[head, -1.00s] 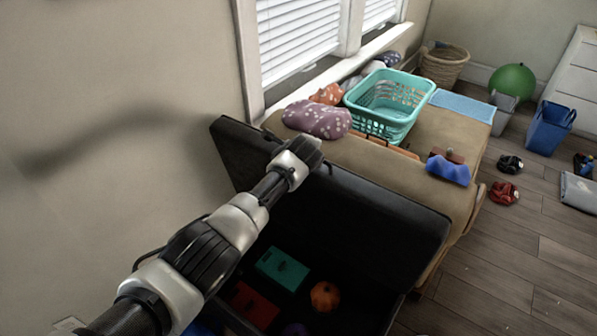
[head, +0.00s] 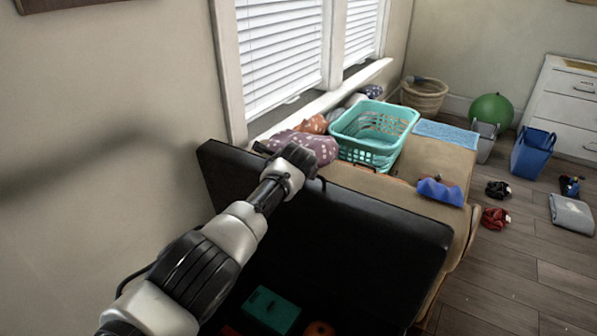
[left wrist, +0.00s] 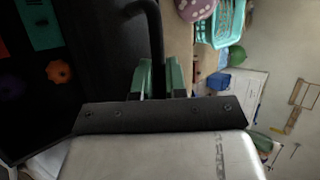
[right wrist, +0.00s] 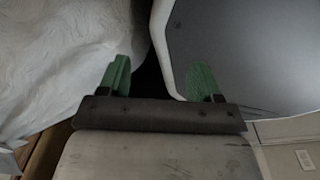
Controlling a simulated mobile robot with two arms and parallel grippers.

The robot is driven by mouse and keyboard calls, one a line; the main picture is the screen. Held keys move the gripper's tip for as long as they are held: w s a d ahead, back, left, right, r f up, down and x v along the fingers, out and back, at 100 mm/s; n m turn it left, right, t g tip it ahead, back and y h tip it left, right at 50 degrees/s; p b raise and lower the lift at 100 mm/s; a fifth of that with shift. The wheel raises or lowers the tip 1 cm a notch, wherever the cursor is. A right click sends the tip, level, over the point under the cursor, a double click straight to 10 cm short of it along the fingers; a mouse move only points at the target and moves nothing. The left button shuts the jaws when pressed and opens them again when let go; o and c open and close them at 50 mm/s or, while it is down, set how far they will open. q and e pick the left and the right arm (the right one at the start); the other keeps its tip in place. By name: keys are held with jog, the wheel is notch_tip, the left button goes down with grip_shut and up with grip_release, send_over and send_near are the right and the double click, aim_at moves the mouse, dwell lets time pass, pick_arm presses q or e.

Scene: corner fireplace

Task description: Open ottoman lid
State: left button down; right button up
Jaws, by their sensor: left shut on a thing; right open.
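The black ottoman (head: 235,290) is open, with its black lid (head: 370,225) raised and standing steeply on its far side. My left gripper (head: 298,165) is at the lid's upper edge in the head view. In the left wrist view my left gripper (left wrist: 158,78) is shut on a dark curved bar (left wrist: 155,35) that looks like the lid's handle. A green box (head: 272,308) and an orange pumpkin-like item (head: 318,328) lie inside the ottoman. My right gripper (right wrist: 160,80) is open and empty, seen only in its wrist view.
Behind the lid is a tan bench (head: 430,155) bearing a turquoise basket (head: 375,130), a purple spotted cushion (head: 312,148) and a blue item (head: 440,192). The wall and window are close on the left. A blue bin (head: 532,153) and small items stand on the right floor.

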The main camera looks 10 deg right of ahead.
pick_arm(q)
jog(key=c, duration=1.2)
grip_release()
jog(key=shift+a, duration=0.1)
jog(key=shift+s+r+p, duration=0.35)
jog(key=shift+r+p, duration=0.15)
jog(key=shift+p, duration=0.3)
jog(key=shift+p+v, duration=0.65)
jog(key=shift+v, duration=0.15)
jog(key=shift+p+v, duration=0.5)
jog(key=shift+v, duration=3.55)
jog(key=shift+a, duration=0.1)
